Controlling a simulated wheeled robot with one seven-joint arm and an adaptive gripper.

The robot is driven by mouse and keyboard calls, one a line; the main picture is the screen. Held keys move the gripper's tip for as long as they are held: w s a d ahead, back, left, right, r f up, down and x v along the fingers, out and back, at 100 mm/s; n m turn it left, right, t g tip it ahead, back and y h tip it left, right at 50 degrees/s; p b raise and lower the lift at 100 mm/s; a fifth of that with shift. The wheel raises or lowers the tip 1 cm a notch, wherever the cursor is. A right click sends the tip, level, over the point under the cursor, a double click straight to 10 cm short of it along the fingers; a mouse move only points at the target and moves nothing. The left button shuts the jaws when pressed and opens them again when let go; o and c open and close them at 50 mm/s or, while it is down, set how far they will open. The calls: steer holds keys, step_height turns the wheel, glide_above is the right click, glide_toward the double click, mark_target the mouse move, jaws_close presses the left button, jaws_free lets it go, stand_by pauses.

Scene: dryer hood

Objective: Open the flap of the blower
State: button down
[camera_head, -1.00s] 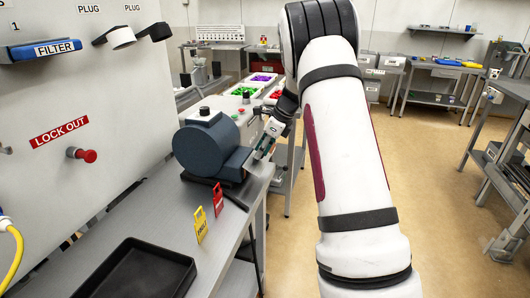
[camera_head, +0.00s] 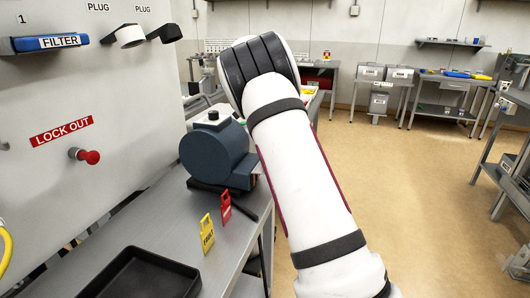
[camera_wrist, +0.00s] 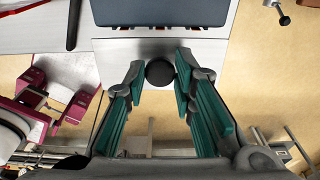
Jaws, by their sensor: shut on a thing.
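The blower (camera_head: 208,157) is a dark blue drum-shaped housing on the grey bench, left of my arm in the head view. In the wrist view its dark blue body (camera_wrist: 160,10) is at the top edge. A pale panel (camera_wrist: 112,58), seemingly the flap, lies below it, with a round black knob (camera_wrist: 160,73) in front. My gripper (camera_wrist: 160,78) has its teal-padded fingers on either side of this knob and is shut on it. In the head view my arm hides the gripper and the blower's right side.
A yellow tag (camera_head: 207,233) and a red tag (camera_head: 225,203) stand on the bench in front of the blower. A black tray (camera_head: 140,275) lies nearer. A wall panel with a red lock-out knob (camera_head: 90,157) is at left. Open floor (camera_head: 400,170) lies right.

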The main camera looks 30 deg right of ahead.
steer(key=shift+f, duration=0.1)
steer(key=c, duration=1.4)
jaws_free()
steer(key=shift+w, duration=0.1)
steer(key=shift+o, duration=0.2)
step_height(320, 180, up, 12)
steer(key=w+a, duration=0.1)
steer(key=shift+w, duration=0.15)
